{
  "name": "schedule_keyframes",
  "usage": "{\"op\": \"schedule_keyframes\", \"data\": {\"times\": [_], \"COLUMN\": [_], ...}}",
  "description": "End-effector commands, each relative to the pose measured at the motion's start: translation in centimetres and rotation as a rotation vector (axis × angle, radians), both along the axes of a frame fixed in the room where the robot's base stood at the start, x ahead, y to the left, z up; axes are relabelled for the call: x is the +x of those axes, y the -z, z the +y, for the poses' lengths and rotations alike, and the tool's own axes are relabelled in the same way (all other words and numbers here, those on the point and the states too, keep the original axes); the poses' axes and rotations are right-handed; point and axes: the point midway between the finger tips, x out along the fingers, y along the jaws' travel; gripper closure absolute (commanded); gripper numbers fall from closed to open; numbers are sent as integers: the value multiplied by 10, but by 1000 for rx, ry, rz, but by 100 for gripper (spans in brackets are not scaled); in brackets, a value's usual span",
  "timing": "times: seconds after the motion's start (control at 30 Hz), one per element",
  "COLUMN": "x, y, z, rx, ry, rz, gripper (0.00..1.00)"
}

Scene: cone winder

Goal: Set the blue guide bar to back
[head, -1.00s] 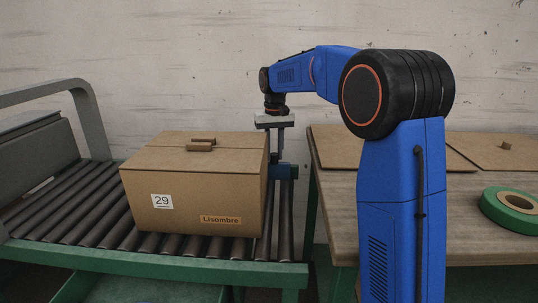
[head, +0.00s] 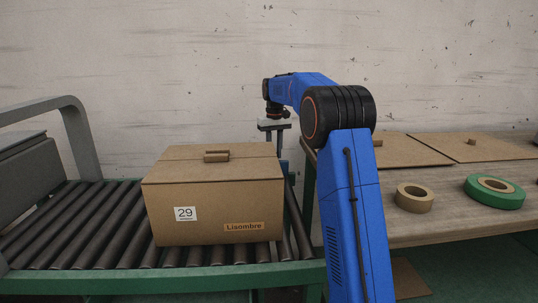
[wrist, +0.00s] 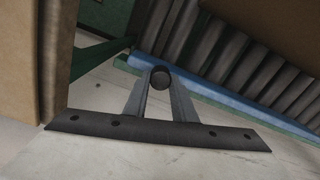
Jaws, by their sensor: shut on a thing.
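The blue guide bar (wrist: 205,92) shows in the wrist view as a long blue strip running along the ends of the rollers. A dark round knob (wrist: 160,77) sits beside it, between my fingertips. My gripper (wrist: 160,84) is shut on this knob, which seems to belong to the guide bar. In the head view my gripper (head: 275,143) points down behind the right back corner of the carton. The carton and my arm hide most of the bar there, so its position along its travel cannot be told.
A closed carton (head: 212,210) marked 29 stands on the roller conveyor (head: 95,225), close to my gripper. A grey curved frame (head: 80,135) is at left. A wooden table (head: 440,222) at right holds cardboard sheets (head: 480,147), a tan roll (head: 414,198) and a green roll (head: 495,192).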

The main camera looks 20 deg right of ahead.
Motion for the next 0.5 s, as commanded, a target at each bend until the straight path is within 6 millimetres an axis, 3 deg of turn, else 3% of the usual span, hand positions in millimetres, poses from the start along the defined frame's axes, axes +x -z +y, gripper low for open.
{"op": "schedule_keyframes", "data": {"times": [0.17, 0.2, 0.27, 0.5], "x": [3, 4, 3, 2], "y": [-2, -2, -2, -1], "z": [-1, -1, -1, 0], "rx": [-3, -3, -3, -2], "ry": [0, 1, 1, 1], "rz": [-14, -14, -14, -9], "gripper": [100, 71, 57, 57]}}
